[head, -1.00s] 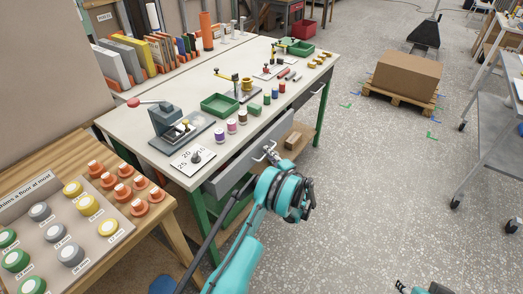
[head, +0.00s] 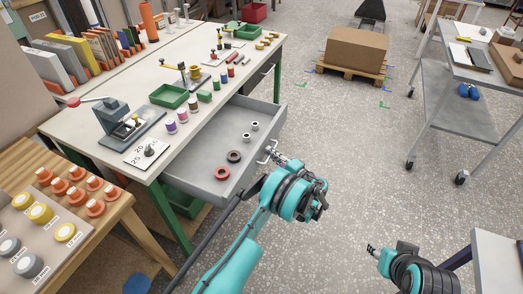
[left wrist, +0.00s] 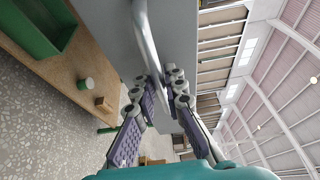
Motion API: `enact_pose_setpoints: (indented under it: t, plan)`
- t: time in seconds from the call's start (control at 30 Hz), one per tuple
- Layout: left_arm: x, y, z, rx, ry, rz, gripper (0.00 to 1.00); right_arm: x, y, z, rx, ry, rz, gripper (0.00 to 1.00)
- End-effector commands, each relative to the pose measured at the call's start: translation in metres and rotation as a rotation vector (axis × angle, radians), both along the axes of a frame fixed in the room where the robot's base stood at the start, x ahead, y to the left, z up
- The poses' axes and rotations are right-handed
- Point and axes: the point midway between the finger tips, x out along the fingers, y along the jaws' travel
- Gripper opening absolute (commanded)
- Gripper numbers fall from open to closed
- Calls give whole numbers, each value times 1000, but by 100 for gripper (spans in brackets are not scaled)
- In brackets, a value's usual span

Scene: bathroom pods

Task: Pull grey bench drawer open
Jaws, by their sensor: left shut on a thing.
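The grey bench drawer (head: 203,157) stands well out from under the bench top, its inside in plain view. Two ring-shaped parts, one red (head: 222,173) and one dark (head: 234,156), and two small metal parts (head: 250,131) lie in it. My left gripper (head: 274,158) is at the drawer front, shut on the metal bar handle (head: 265,150). In the left wrist view the handle (left wrist: 146,45) runs between the two fingers (left wrist: 164,88). My right gripper (head: 372,249) is at the lower right, away from the bench; its jaws are too small to read.
The bench top (head: 80,125) holds a press (head: 125,120), a green tray (head: 168,95) and several spools. A wooden table (head: 85,215) stands at left. A box on a pallet (head: 355,50) and a grey trolley (head: 455,110) stand right. Floor between is clear.

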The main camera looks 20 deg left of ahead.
Motion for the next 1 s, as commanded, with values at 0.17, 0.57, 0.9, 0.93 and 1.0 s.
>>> enact_pose_setpoints:
  t: [0.17,0.57,0.9,0.93,1.0]
  plan:
    - [-1,-11,-1,-2,1,0,0,0,0,0,0,0,0,40]
    - [-1,-13,-1,-2,1,1,0,0,0,0,0,0,0,40]
    - [-1,-13,0,0,0,1,33,0,0,0,0,0,0,40]
    - [-1,-13,0,0,0,1,33,0,0,0,0,0,0,40]
    - [-2,-15,0,0,0,0,33,0,0,0,0,0,0,40]
